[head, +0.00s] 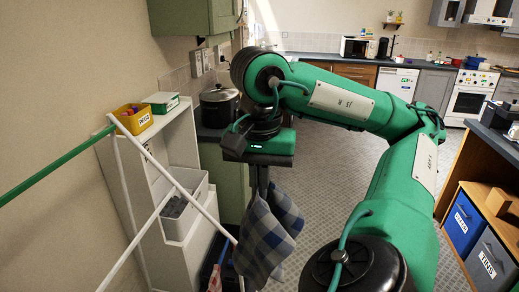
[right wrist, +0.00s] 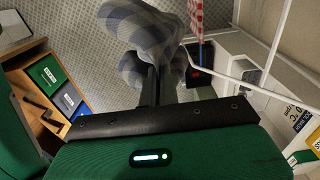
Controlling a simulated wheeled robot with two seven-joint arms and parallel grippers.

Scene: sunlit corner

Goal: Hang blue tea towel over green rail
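The blue tea towel (head: 263,240), checked blue and pale grey, hangs bunched below my right gripper (head: 262,188) in the head view. The fingers point down and are shut on its top. The towel also shows beyond the fingers (right wrist: 155,88) in the right wrist view (right wrist: 140,35). The green rail (head: 58,166) runs across the left of the head view, on top of a white frame (head: 170,180). The towel is right of the rail and clear of it. My left gripper is not in view.
A white shelf unit (head: 185,142) behind the frame carries a yellow bin (head: 132,120), a green-and-white box (head: 162,103) and a grey bin (head: 183,213). A dark pot (head: 219,107) stands on the counter. Shelving with a blue bin (head: 466,222) is at right. Open floor lies between.

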